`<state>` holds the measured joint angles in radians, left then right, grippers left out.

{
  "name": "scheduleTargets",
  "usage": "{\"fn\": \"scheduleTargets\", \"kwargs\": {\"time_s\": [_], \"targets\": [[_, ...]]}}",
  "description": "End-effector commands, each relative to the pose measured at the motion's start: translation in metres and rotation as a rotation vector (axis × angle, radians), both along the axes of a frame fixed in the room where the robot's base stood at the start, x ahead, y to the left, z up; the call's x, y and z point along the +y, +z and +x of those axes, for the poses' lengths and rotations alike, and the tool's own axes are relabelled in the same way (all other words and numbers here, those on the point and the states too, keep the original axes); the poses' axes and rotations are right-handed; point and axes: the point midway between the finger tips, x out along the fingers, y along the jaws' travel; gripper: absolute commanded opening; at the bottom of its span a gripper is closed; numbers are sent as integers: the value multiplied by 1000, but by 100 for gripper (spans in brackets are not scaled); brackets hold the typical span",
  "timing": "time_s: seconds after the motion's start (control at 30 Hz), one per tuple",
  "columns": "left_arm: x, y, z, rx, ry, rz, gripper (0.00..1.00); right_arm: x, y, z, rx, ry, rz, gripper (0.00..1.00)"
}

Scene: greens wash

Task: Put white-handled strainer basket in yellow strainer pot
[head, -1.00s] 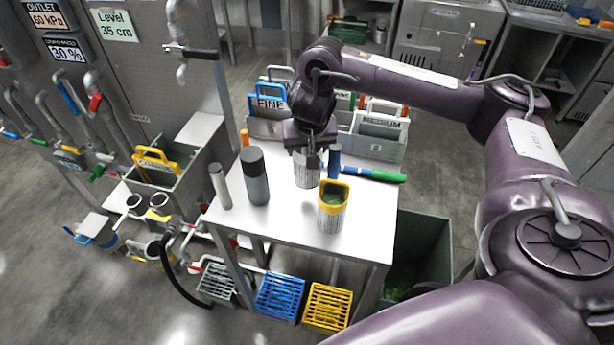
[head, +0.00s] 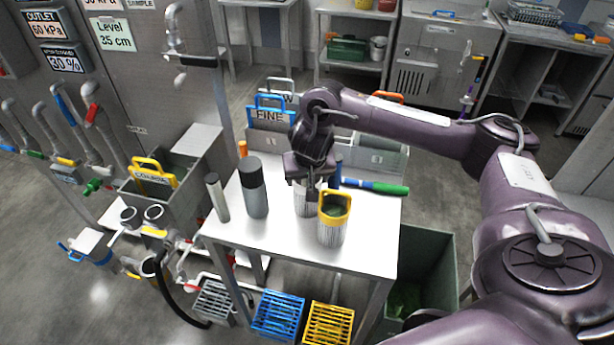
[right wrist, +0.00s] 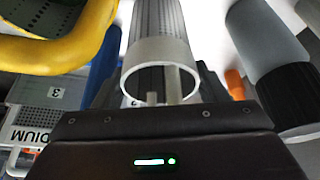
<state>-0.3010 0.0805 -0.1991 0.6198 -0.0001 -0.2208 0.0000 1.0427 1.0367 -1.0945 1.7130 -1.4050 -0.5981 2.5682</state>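The white-handled strainer basket (head: 304,205) is a grey ribbed cylinder below my right gripper (head: 305,188), just left of and behind the yellow strainer pot. In the right wrist view its pale ring (right wrist: 160,52) lies between my dark fingers, which seem closed against its sides. I cannot tell whether its base touches the table. The yellow strainer pot (head: 331,233) stands upright on the table, with a ribbed silver body, yellow rim and green contents. Its yellow rim (right wrist: 55,50) shows at the upper left of the right wrist view. My left gripper is not in view.
On the white table (head: 275,232) stand a dark-topped grey bottle (head: 254,190) and a slim grey cylinder (head: 217,198). A green-and-blue tool (head: 380,187) lies behind the pot. Labelled racks (head: 268,135) stand behind the table. A green bin (head: 425,265) is at right.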

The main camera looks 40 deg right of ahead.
Motion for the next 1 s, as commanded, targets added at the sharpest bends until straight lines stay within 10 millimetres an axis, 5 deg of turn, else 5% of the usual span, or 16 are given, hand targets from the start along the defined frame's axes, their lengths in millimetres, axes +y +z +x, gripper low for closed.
{"fn": "scheduleTargets", "kwargs": {"time_s": [0.1,0.47,1.0], "targets": [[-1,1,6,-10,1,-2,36,0,0,0,0,0,1,82],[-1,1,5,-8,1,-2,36,0,6,0,-1,0,0,82],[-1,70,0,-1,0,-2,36,18,103,-34,-2,1,0,82]]}}
